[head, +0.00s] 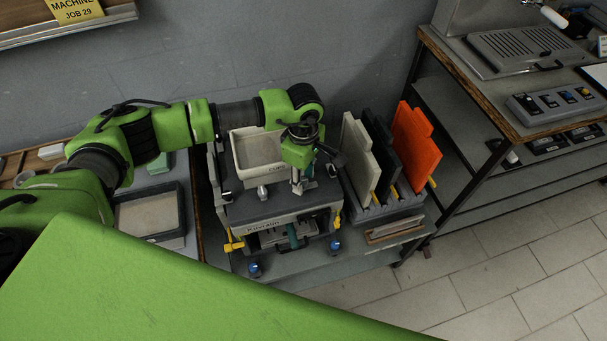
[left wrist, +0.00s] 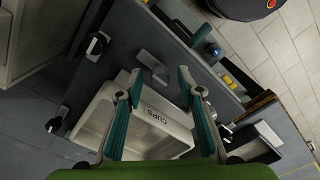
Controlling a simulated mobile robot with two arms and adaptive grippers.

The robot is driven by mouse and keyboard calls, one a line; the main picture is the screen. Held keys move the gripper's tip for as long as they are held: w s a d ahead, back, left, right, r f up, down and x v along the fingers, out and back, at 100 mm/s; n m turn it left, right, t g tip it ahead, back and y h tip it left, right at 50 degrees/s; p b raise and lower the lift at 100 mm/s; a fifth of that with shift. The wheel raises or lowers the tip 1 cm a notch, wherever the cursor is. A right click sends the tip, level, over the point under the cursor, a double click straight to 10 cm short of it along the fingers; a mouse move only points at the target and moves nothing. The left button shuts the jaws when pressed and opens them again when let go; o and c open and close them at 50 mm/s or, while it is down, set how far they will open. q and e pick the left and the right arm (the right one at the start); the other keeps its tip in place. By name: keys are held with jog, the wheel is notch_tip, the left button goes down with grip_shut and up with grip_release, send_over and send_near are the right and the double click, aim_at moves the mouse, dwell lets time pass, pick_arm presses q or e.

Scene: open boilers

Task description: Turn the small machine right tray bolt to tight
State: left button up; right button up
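The small machine (head: 285,213) stands on a low bench, with a pale tray (head: 240,172) marked CUPS on top. A metal tray bolt (head: 262,193) sticks out in front of the tray on the left; a grey block-like bolt shows in the left wrist view (left wrist: 152,62). My left gripper (head: 299,186) points down over the machine's right top, close to a silvery piece that may be the right tray bolt. It is largely hidden by the gripper. In the left wrist view the teal fingers (left wrist: 159,74) are apart with nothing clasped. My right gripper is out of view.
Upright grey, black and orange panels (head: 415,145) stand in a rack right of the machine. Yellow handles (head: 234,245) and blue feet (head: 335,245) sit at its front. A workbench (head: 520,130) stands at the right; the tiled floor is clear.

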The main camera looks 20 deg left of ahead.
pick_arm(q)
jog(key=shift+f, duration=0.15)
grip_shut()
